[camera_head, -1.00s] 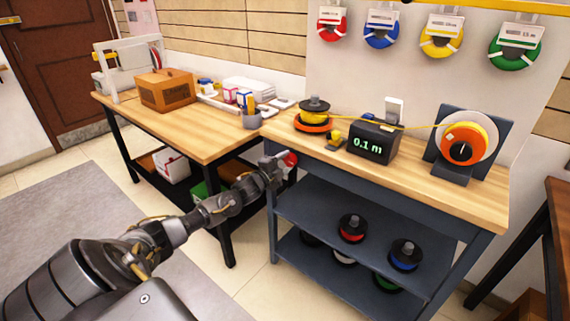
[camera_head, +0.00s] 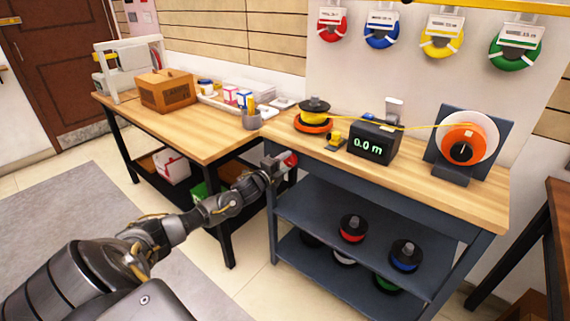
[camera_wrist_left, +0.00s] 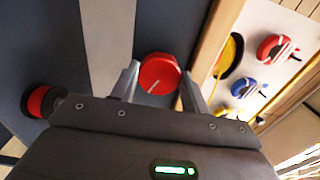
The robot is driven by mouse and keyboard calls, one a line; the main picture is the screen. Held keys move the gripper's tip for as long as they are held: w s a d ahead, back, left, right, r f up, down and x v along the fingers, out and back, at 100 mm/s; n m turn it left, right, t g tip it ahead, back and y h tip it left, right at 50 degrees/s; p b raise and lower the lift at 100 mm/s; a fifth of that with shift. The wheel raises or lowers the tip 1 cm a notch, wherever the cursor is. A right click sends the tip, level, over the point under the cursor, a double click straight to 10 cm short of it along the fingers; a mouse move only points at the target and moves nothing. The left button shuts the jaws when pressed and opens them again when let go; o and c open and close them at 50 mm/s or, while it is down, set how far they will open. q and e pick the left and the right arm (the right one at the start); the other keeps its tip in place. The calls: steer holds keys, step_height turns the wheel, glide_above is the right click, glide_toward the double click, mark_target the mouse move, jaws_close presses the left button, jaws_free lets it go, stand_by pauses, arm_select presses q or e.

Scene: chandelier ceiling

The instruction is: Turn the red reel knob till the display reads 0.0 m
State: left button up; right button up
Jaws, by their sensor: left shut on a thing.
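The display box (camera_head: 372,143) on the grey workbench reads 0.0 m in green. The red reel knob (camera_head: 290,159) is at the bench's left front edge, mostly covered by my left gripper (camera_head: 280,162) in the head view. In the left wrist view the red knob (camera_wrist_left: 160,74), round with a white line on its face, sits between the two fingers of my left gripper (camera_wrist_left: 163,88), which is shut on it. An orange reel (camera_head: 466,143) with a white disc stands on a dark holder at the bench's right. My right gripper is not in view.
A yellow spool (camera_head: 314,111) stands on the bench left of the display, with a yellow strand running right to the orange reel. Lower shelves hold several spools (camera_head: 353,229). A wooden table (camera_head: 200,132) with a brown box (camera_head: 166,90) stands left.

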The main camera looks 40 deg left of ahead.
arm_select(q)
steer(key=o, duration=1)
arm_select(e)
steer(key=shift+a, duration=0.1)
arm_select(q)
steer(key=shift+s+d, duration=0.1)
steer(key=shift+s, duration=5.35)
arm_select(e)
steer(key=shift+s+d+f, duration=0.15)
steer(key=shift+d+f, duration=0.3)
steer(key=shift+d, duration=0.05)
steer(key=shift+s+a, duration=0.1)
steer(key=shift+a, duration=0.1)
